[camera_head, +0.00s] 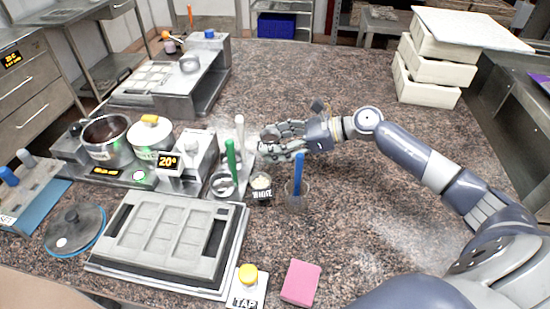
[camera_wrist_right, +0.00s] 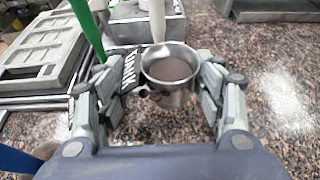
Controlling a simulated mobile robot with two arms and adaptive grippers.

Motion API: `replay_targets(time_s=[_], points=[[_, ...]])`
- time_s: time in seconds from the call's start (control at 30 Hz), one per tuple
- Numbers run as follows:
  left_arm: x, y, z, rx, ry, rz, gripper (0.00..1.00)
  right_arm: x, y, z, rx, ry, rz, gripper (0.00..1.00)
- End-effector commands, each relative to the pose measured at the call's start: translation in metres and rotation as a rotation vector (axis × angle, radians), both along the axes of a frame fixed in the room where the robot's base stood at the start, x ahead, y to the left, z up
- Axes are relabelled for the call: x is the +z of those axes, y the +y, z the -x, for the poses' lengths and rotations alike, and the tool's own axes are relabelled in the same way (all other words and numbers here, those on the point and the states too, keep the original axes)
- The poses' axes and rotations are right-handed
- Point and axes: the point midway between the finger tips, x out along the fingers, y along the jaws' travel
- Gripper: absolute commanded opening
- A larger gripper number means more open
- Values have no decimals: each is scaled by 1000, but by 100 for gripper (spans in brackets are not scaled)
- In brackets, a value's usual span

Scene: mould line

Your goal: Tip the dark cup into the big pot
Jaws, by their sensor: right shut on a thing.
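The cup (camera_wrist_right: 172,82) is a small metal cup with dark brown contents, seen upright in the right wrist view. My right gripper (camera_wrist_right: 168,92) is shut on it, with fingers on both sides. In the head view my right gripper (camera_head: 272,144) reaches in from the right above the counter, and its fingers mostly hide the cup. The big pot (camera_head: 105,154) is an open metal pot on a heater unit at the left, well apart from the gripper. My left gripper is not in view.
A lidded white pot (camera_head: 152,140) stands right of the big pot. Green (camera_head: 231,160), white (camera_head: 240,133) and blue (camera_head: 298,172) spatulas stand upright near my gripper. A labelled small cup (camera_head: 262,192) is close by. A mould (camera_head: 165,237) lies in front.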

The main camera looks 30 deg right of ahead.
Motion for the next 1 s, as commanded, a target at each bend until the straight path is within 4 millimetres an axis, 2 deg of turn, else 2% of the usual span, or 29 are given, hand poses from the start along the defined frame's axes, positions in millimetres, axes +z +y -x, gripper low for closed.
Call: replay_targets(time_s=[0.2, 0.6, 0.73, 1.0], points=[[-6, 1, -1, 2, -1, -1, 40, 32, 0, 0, 1, -2, 2, 38], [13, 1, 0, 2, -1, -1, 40, 77, 0, 0, 0, -1, 1, 38], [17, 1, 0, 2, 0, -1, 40, 85, 0, 0, 1, 0, 0, 38], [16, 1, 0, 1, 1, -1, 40, 85, 0, 0, 1, 1, -1, 38]])
